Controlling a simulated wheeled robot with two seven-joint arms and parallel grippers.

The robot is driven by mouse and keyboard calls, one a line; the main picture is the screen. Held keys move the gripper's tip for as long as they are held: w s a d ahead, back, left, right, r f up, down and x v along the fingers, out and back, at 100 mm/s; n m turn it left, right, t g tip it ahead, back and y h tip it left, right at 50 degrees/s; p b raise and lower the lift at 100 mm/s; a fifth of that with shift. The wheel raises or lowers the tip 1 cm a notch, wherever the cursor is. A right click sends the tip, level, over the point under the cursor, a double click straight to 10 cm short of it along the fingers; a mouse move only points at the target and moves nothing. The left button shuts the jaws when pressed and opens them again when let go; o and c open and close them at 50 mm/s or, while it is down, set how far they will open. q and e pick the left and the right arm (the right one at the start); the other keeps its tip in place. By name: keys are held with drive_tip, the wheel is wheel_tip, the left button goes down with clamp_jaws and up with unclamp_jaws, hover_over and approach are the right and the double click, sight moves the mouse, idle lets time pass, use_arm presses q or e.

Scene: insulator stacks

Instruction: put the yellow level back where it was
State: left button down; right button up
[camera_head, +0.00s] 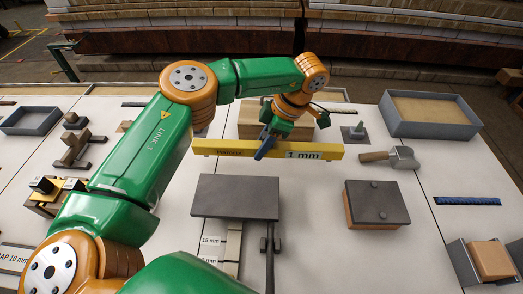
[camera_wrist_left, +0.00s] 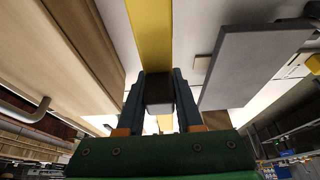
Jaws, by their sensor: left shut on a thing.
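The yellow level (camera_head: 225,148) is a long bar marked "1 mm". It lies crosswise near the middle of the bench in the head view, in front of a pale wooden block (camera_head: 250,127). My left gripper (camera_head: 266,146) reaches down from above and is shut on the level near its middle. In the left wrist view the level (camera_wrist_left: 152,35) runs away between my left fingers (camera_wrist_left: 160,100), with a dark piece between them. I cannot tell whether the level touches the bench or hangs just above it. My right gripper is in neither view.
A dark grey slab (camera_head: 235,196) lies in front of the level. A blue strip (camera_head: 468,201) lies farther right. White bench is clear between slab and brick.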

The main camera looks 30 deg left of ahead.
sight(262, 163)
use_arm(q)
drive_tip(key=f, duration=0.3)
drive_tip(key=shift+w+a+f+p, duration=0.15)
drive_tip(key=shift+w+f+p, duration=0.15)
drive_tip(key=shift+f+p, duration=0.05)
drive_tip(key=shift+f, duration=0.35)
drive_tip(key=c, duration=0.6)
unclamp_jaws()
drive_tip(key=shift+o, duration=0.2)
drive_tip(key=shift+r, duration=0.1)
